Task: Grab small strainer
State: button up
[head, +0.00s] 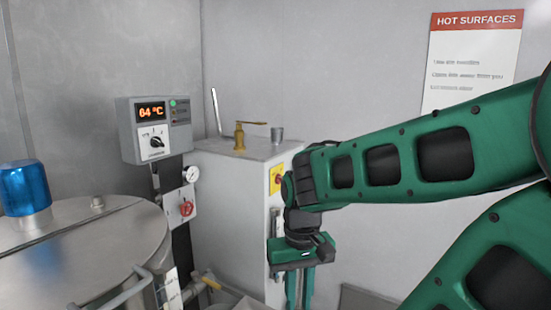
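I cannot make out a small strainer for certain in the head view. A small grey metal cup-shaped thing (277,135) stands on top of the white cabinet, too small to tell what it is. My gripper (300,298) points down in front of the cabinet's right side, well below its top. Two green fingers show with a gap between them and nothing visible held. The fingertips run to the bottom edge of the picture.
The white cabinet (232,190) carries a brass fitting (239,136) and a yellow-and-red switch (277,179). A steel vessel (90,245) with a blue cap (25,187) stands at left. A temperature box (153,129) reads 64 °C. A hot-surfaces sign (470,60) hangs behind my arm.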

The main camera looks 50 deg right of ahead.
aim_at(277, 133)
jog(key=u, duration=1.15)
jog(key=k, duration=1.2)
jog(key=z, duration=1.85)
jog(key=i, duration=0.6)
